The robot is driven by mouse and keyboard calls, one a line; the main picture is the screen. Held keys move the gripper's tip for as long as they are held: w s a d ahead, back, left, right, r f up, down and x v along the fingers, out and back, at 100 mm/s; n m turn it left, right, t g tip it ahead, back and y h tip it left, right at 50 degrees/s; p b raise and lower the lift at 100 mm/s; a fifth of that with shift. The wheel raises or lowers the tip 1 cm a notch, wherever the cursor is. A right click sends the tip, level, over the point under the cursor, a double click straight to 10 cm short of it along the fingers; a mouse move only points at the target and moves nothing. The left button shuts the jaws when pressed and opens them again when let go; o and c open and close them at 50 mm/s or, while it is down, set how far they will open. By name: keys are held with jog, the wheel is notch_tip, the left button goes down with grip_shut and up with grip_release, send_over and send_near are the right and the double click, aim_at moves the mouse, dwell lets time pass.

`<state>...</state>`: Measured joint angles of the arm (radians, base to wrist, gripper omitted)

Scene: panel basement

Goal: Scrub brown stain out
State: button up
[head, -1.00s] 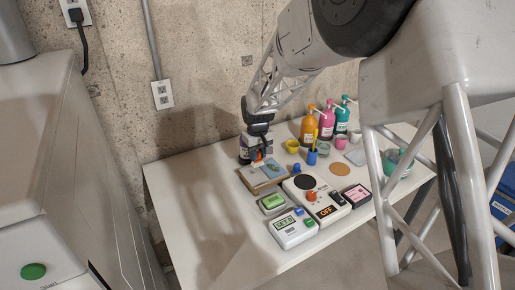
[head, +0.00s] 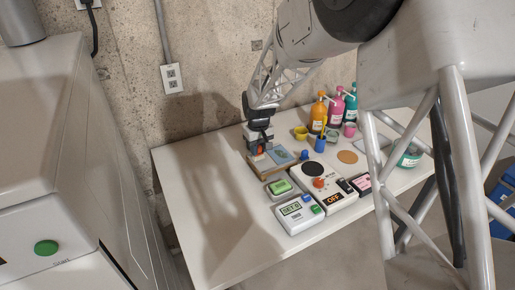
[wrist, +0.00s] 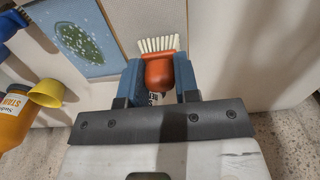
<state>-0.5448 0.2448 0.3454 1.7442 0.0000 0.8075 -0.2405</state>
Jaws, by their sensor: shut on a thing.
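My gripper (head: 260,150) is low at the back left part of the table, over the left part of a flat board (head: 261,170). It is shut on a small brush (wrist: 159,72) with a rounded orange-red handle and white bristles. In the wrist view the brush sits between my blue fingers (wrist: 160,80), bristles pointing away from me. The bristles lie over a plain grey-beige panel (wrist: 150,17); contact is unclear. Beside it is a blue panel (wrist: 100,62) with a speckled green oval. I see no clear brown stain; a flat tan disc (head: 347,157) lies farther right.
White devices (head: 299,213) stand in front of the board. The table's left side is clear. A grey cabinet (head: 45,190) is at left.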

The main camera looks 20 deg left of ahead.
jog(key=shift+w+d, duration=0.95)
jog(key=shift+w+d+r, duration=0.1)
jog(key=shift+w+r, duration=0.05)
notch_tip(320, 180, up, 8)
jog(key=shift+d, duration=0.1)
dwell(0.3)
